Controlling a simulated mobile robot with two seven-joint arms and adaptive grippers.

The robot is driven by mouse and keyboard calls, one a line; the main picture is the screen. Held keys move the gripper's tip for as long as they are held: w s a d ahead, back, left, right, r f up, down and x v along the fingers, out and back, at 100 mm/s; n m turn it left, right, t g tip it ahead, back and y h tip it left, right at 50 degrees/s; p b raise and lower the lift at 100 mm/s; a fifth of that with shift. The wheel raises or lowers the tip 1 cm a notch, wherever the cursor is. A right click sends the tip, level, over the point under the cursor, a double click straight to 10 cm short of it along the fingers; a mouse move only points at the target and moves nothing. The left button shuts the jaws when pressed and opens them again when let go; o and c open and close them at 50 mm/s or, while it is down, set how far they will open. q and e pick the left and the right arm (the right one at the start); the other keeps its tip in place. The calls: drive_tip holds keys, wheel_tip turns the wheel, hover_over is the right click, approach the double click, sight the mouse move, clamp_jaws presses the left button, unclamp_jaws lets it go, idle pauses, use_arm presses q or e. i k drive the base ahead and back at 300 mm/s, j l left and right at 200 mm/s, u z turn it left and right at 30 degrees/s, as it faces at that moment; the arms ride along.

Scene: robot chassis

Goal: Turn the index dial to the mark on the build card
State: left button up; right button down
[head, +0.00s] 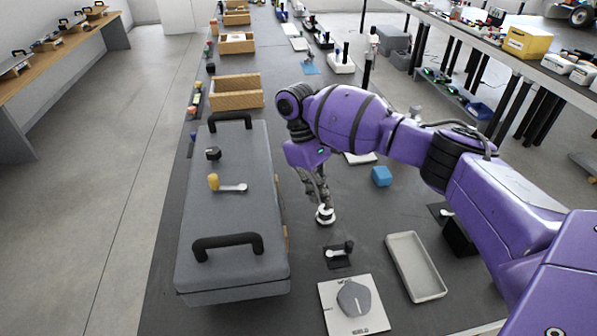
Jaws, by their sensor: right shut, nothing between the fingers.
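A dark grey pointed knob, which looks like the index dial (350,297), sits on a square white plate (376,318) at the bottom of the head view. The plate has small dark lettering above and below the knob, too small to read surely. My right gripper (322,203) points down with its fingers shut and empty, beyond and above the dial plate. Its tips are at a small round white piece with a dark centre (325,216); I cannot tell whether they touch. I cannot identify the build card. My left gripper is out of view.
A long grey case with two black handles (232,225) lies left of my right gripper. A small black block with a white lever (338,257) stands between gripper and dial. A pale tray (414,268) is at right, a blue block (381,176) beyond.

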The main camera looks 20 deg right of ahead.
sight(353, 298)
drive_tip(key=k, duration=1.5)
